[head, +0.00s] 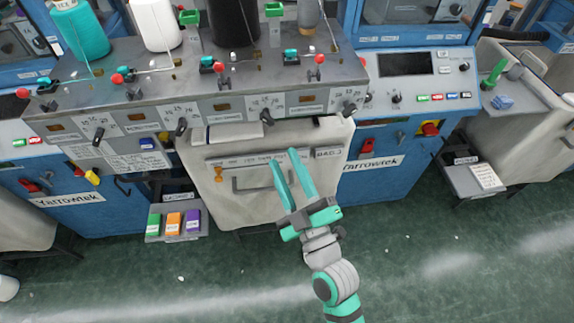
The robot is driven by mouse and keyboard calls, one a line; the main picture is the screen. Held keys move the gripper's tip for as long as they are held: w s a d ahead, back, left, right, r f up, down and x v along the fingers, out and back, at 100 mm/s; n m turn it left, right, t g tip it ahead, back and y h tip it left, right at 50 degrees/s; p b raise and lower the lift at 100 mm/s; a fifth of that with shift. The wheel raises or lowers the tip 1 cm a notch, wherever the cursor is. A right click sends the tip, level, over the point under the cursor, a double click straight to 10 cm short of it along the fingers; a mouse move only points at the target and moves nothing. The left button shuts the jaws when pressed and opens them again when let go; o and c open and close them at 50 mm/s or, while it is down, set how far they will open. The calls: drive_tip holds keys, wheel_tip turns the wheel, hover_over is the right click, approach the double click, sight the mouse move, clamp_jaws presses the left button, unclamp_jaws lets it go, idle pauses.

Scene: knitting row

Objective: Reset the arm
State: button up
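My gripper (287,168) is in the head view, near the middle, with long teal fingers pointing up and away from me. The two fingers stand apart with nothing visible between them. It is in front of the pale machine panel (232,203) that has a dark handle and a label strip. In the picture the fingertips overlap the panel's right part; I cannot tell whether they touch it. My arm (335,280) reaches in from the lower right.
Blue knitting machines (385,185) with control panels stand left and right. Yarn cones (80,35) and tensioners stand on the grey shelf (190,88) above. A small tray (154,238) holds coloured boxes at the lower left. The green floor (440,285) in front is mostly clear.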

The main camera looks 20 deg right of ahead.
idle(0.4)
drive_tip(key=s+a+f+m+g, duration=0.2)
drive_tip(key=s+a+f, duration=0.1)
drive_tip(key=s+f, duration=0.3)
drive_tip(key=s+a+f+m+g, duration=0.15)
drive_tip(key=s+f, duration=0.25)
drive_tip(key=f, duration=0.4)
drive_tip(key=s+a+f+m+g, duration=0.2)
drive_tip(key=s+a+f+m, duration=0.2)
drive_tip(key=s+a, duration=0.8)
wheel_tip(320, 180, down, 3)
drive_tip(key=shift+s+r+m, duration=0.1)
drive_tip(key=shift+s+m, duration=0.25)
drive_tip(key=shift+s, duration=0.75)
